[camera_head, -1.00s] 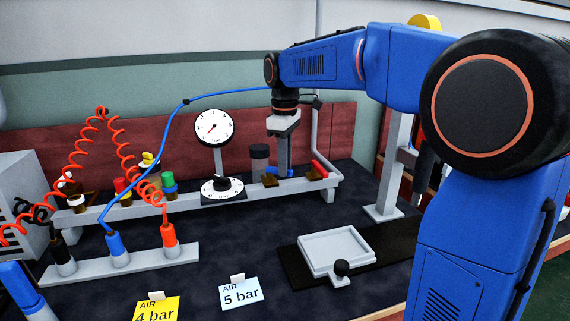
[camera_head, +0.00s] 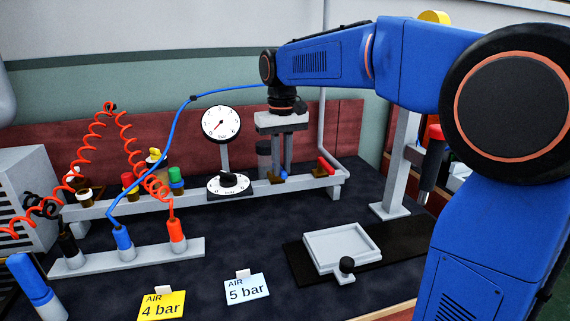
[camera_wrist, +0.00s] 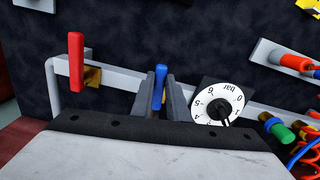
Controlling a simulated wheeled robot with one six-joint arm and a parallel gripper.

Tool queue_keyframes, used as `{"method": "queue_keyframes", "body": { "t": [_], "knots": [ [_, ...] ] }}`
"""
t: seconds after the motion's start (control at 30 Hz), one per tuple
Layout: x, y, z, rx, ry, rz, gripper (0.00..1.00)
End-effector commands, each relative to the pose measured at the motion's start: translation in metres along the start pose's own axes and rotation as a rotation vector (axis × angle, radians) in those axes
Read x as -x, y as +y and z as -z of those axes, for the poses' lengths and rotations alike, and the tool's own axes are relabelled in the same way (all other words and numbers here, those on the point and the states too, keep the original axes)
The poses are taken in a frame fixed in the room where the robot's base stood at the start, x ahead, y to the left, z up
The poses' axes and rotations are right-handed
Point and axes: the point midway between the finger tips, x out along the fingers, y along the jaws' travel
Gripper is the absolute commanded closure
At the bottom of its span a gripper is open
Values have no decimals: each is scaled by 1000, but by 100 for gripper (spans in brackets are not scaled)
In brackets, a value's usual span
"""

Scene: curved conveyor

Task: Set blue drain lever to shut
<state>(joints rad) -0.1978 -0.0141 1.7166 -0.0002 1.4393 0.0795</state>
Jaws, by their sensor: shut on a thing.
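The blue drain lever (camera_wrist: 159,85) stands between the two fingers of my gripper (camera_wrist: 159,96) in the wrist view. In that view it points up the picture, across the grey rail and roughly parallel to the red lever. In the head view only a small blue bit of the lever (camera_head: 284,175) shows at the fingertips of my gripper (camera_head: 280,176), at the right part of the rail. My gripper is shut on the lever and points down. The fingers hide the lever's valve body in part.
The red lever (camera_head: 326,165) on its brass valve is close to the right of my gripper. The gauge (camera_head: 221,124) and dial (camera_head: 229,184) stand to the left. A blue hose and red coiled hoses hang further left. A white tray (camera_head: 308,253) lies in front.

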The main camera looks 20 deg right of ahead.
Motion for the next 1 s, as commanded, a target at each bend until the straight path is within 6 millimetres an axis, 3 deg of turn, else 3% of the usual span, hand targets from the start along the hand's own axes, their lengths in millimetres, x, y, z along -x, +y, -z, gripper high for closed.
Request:
{"method": "queue_keyframes", "body": {
  "t": [0.3,0.83,0.87,0.9,1.0],
  "knots": [
    [1,-5,1,-114,2,0,100],
    [1,-6,1,-135,2,1,100],
    [1,-6,1,-135,2,1,79],
    [1,-6,1,-135,2,1,69],
    [1,-6,1,-134,2,1,67]
  ]
}}
